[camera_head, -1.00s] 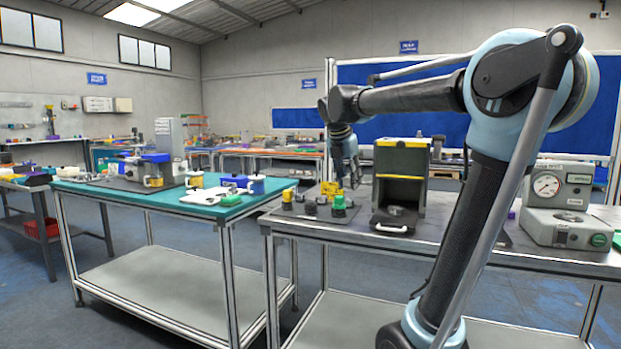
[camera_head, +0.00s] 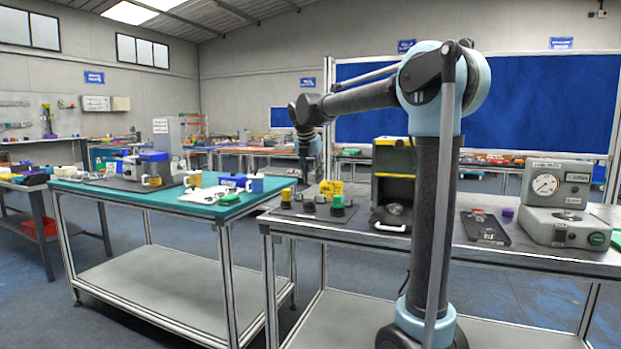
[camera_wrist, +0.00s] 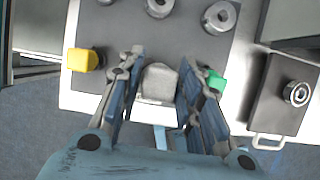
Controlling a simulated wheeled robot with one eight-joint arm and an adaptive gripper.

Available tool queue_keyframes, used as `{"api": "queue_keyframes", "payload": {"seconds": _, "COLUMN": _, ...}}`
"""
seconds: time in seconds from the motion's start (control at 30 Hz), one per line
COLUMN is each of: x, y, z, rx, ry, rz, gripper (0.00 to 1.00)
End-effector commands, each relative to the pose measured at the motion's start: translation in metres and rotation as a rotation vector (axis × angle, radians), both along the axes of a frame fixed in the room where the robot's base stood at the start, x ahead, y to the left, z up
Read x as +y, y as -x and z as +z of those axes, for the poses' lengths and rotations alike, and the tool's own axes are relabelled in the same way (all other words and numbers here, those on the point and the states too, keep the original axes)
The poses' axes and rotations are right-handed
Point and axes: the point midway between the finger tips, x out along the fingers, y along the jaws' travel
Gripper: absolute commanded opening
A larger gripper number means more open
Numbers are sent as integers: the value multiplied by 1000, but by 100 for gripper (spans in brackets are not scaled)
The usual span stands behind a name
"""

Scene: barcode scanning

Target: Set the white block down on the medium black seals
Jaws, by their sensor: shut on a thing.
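The white block (camera_wrist: 157,82), pale grey-white with a bevelled top, sits between the two blue-padded fingers of my gripper (camera_wrist: 162,62) in the wrist view. My gripper is shut on it, above the front part of a dark mat (camera_wrist: 130,42). In the head view my gripper (camera_head: 309,160) hangs over the left end of the grey bench, and the block cannot be made out there. I cannot pick out the medium black seals with certainty in either view.
The mat holds a yellow block (camera_wrist: 84,60), a green-topped piece (camera_wrist: 214,80) and round metal parts (camera_wrist: 219,17). Right of it lie a dark handled tray (camera_wrist: 270,110) and a black-and-yellow box (camera_head: 394,165). A gauge unit (camera_head: 568,195) stands far right; a teal-topped table (camera_head: 110,186) stands left.

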Motion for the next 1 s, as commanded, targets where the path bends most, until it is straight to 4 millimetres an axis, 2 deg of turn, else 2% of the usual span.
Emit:
{"api": "queue_keyframes", "payload": {"seconds": 0.2, "x": 11, "y": -9, "z": -5, "rx": 0, "ry": -1, "rz": 22, "gripper": 9}}
{"api": "queue_keyframes", "payload": {"seconds": 0.7, "x": 9, "y": -10, "z": -44, "rx": 0, "ry": -1, "rz": 20, "gripper": 9}}
{"api": "queue_keyframes", "payload": {"seconds": 1.0, "x": 9, "y": -10, "z": -54, "rx": 0, "ry": 0, "rz": 19, "gripper": 9}}
